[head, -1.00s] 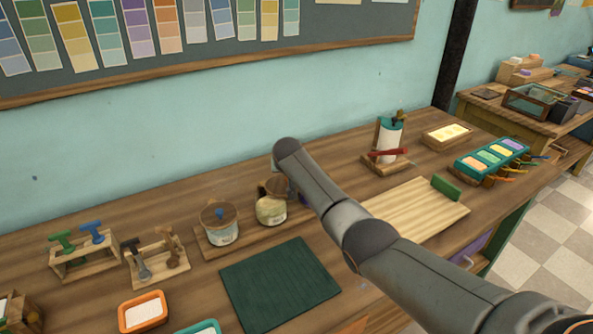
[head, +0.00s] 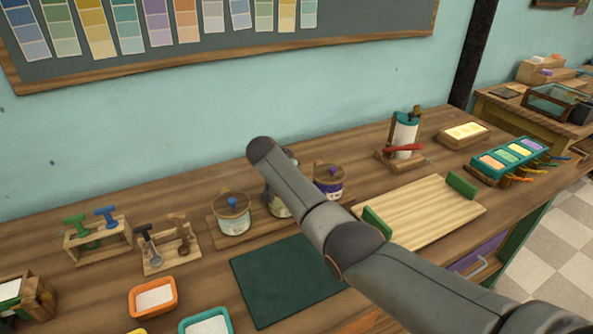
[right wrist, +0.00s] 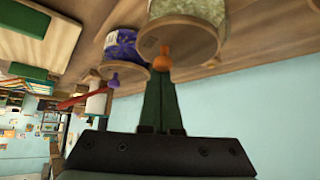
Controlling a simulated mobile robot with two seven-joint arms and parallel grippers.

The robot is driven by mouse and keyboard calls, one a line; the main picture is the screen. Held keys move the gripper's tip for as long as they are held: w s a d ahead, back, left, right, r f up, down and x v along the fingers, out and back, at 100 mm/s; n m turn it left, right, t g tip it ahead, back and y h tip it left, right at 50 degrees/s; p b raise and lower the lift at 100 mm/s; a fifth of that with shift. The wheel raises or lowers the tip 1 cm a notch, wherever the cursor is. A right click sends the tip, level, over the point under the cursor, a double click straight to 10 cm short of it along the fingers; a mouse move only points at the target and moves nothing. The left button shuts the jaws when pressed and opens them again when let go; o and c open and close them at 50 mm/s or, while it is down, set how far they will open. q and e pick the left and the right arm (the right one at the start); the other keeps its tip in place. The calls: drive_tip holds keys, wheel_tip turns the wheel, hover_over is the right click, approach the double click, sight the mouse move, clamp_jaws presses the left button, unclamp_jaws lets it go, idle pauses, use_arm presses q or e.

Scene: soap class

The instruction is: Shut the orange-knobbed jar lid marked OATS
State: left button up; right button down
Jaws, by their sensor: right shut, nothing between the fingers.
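In the head view my right arm hides most of this middle jar (head: 281,208) and the gripper. My left gripper is not in view.
The blue-knobbed jar (head: 232,216) and the purple-knobbed jar (head: 328,181) flank it on a wooden board (head: 213,237), both lids down. A green mat (head: 280,285) lies in front. A wooden tray (head: 430,215) is to the right, tool racks (head: 98,240) to the left.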

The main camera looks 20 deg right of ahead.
drive_tip(key=shift+s+a, duration=0.2)
drive_tip(key=shift+a, duration=0.75)
drive_tip(key=shift+w+a+f+b, duration=0.15)
drive_tip(key=shift+w+b, duration=0.1)
drive_tip(key=shift+b, duration=0.45)
drive_tip(key=shift+w+a+b, duration=0.2)
drive_tip(key=shift+w+b, duration=0.25)
drive_tip(key=shift+b, duration=1)
